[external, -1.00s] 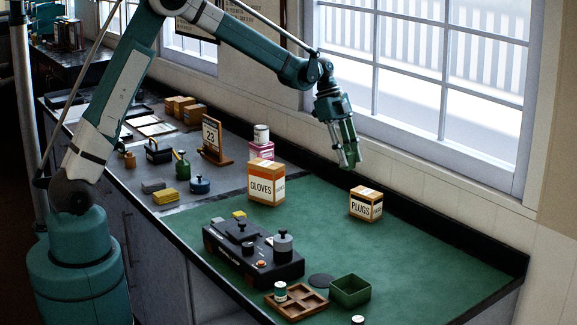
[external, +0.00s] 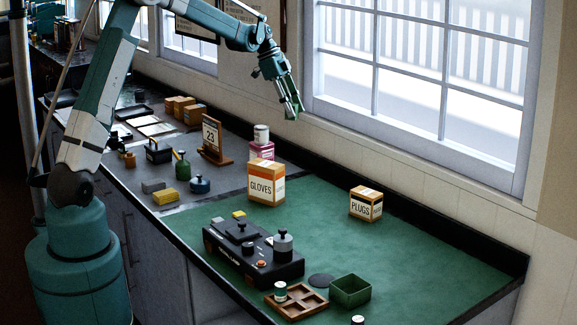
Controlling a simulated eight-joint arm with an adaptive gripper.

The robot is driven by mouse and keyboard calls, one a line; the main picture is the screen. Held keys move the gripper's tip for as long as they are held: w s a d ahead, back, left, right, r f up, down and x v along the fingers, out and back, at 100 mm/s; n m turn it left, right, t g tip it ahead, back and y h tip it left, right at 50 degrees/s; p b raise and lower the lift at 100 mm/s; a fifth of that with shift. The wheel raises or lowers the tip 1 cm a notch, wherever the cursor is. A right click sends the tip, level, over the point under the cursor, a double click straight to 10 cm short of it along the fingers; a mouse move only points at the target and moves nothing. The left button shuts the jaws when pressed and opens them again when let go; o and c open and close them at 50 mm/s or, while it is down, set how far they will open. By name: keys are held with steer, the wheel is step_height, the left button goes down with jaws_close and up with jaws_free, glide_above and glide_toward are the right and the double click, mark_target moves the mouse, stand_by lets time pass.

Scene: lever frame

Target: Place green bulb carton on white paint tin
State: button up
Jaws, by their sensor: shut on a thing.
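My gripper (external: 291,107) is up in front of the wall by the window, pointing down and slightly right. It is shut on a small green thing, which looks like the green bulb carton (external: 291,111); the fingers hide most of it. A white tin (external: 261,134), which looks like the white paint tin, stands upright on a pink box (external: 261,151) at the back of the bench. My gripper is above and to the right of this tin in the picture, clearly apart from it.
An orange and white GLOVES box (external: 266,184) stands in front of the pink box, and a PLUGS box (external: 366,204) stands to the right. A calendar stand (external: 212,137) is left of the tin. The green mat (external: 420,250) is clear at the right.

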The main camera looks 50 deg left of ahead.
steer(key=s+a+r+n, duration=0.1)
steer(key=s+a+r, duration=0.1)
steer(key=a, duration=0.5)
steer(key=s+a+r+n, duration=0.1)
steer(key=a+r, duration=0.1)
steer(key=a, duration=0.6)
steer(key=shift+s+t+y+p, duration=0.3)
steer(key=shift+s+t+p, duration=0.05)
steer(key=shift+t, duration=0.05)
glide_above(266, 127)
steer(key=s+a, duration=0.1)
steer(key=a, duration=0.1)
steer(key=shift+s+d+f, duration=0.1)
steer(key=shift+d+f, duration=0.05)
steer(key=shift+f, duration=1.45)
steer(key=shift+d+f, duration=0.1)
steer(key=shift+f, duration=1.45)
steer(key=shift+f, duration=0.1)
steer(key=shift+f+p, duration=0.3)
steer(key=shift+f, duration=1.45)
steer(key=shift+f, duration=0.15)
steer(key=o, duration=0.8)
